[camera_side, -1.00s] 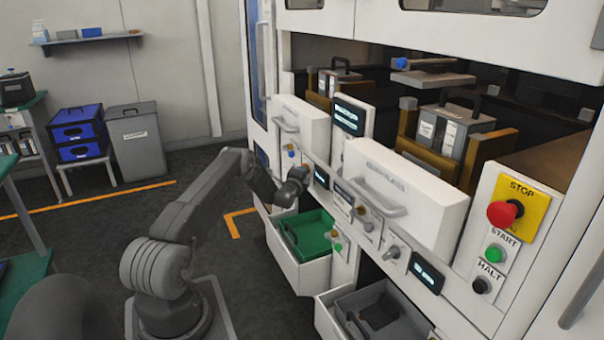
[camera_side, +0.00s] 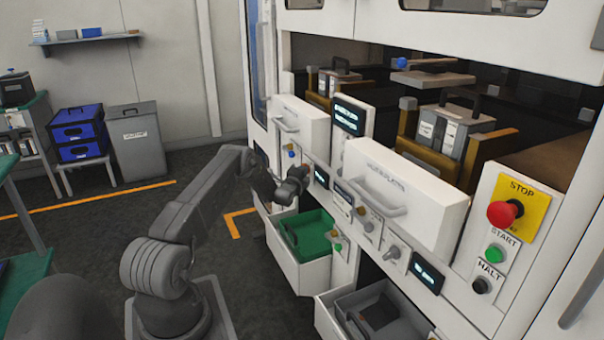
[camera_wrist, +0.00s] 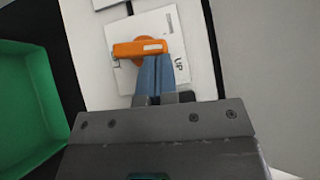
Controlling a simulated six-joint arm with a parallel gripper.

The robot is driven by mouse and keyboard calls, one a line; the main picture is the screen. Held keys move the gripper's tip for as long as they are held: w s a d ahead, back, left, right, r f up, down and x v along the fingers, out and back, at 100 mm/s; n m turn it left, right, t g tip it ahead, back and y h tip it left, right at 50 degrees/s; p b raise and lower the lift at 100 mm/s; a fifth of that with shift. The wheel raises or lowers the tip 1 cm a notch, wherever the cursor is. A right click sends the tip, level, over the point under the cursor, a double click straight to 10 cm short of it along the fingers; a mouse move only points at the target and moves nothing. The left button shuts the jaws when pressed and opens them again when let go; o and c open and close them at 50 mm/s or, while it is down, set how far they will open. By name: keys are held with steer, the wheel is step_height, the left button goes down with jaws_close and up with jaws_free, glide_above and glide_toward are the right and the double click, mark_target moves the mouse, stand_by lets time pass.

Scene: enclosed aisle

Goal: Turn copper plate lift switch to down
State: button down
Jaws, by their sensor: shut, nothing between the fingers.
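In the wrist view an orange rotary switch handle (camera_wrist: 139,48) lies nearly level across a white plate (camera_wrist: 125,82). A white mark is on its right end, close to the sideways word UP on the plate. Lettering at the plate's left is mostly hidden, and the small top label is not legible. My gripper (camera_wrist: 152,58) is shut and empty, with its blue fingertips right at the lower edge of the handle. I cannot tell whether they touch it. In the side view my gripper (camera_side: 297,182) is at the cabinet's front panel and hides this switch.
A green-lined open drawer (camera_side: 303,236) sits below my gripper. White drawer fronts with handles (camera_side: 386,205) jut out to the right. More switches (camera_side: 367,222) and a red stop button (camera_side: 503,213) are along the panel.

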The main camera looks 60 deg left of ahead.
steer(key=shift+a+r+n+g+h, duration=0.2)
steer(key=shift+r+n+g+h, duration=0.15)
steer(key=shift+n, duration=0.35)
steer(key=shift+a+r+n+g+h, duration=0.3)
steer(key=shift+n+g+h, duration=0.25)
steer(key=shift+n+h, duration=0.2)
steer(key=shift+a+r, duration=0.25)
steer(key=shift+a, duration=0.1)
stand_by(0.9)
stand_by(0.4)
